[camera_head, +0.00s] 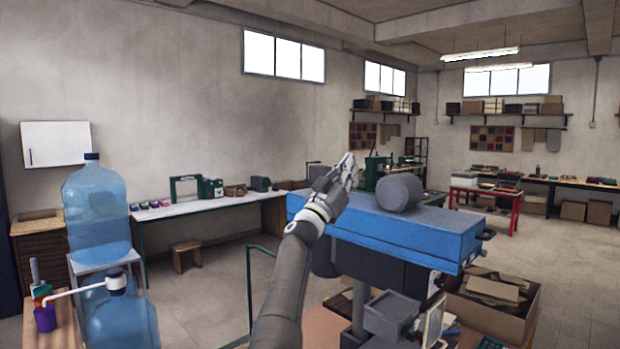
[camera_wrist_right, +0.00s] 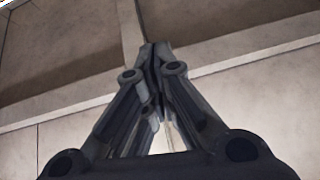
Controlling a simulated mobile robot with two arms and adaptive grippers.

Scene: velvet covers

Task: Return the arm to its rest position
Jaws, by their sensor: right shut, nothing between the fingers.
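My right arm (camera_head: 283,280) rises from the bottom middle of the head view, its forearm tilted up. My right gripper (camera_head: 348,163) is at its top end, raised and pointing up, in front of a blue box-like surface (camera_head: 400,232) with a grey cylinder (camera_head: 400,192) on it. In the right wrist view the fingers of the right gripper (camera_wrist_right: 154,50) meet at the tips with nothing between them. Behind them are only ceiling and wall. My left gripper is not in view.
Large blue water bottles (camera_head: 95,215) stand at the left, near a purple cup (camera_head: 45,318). A long workbench (camera_head: 235,202) with sewing machines runs along the wall. An open cardboard box (camera_head: 495,310) sits at the lower right.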

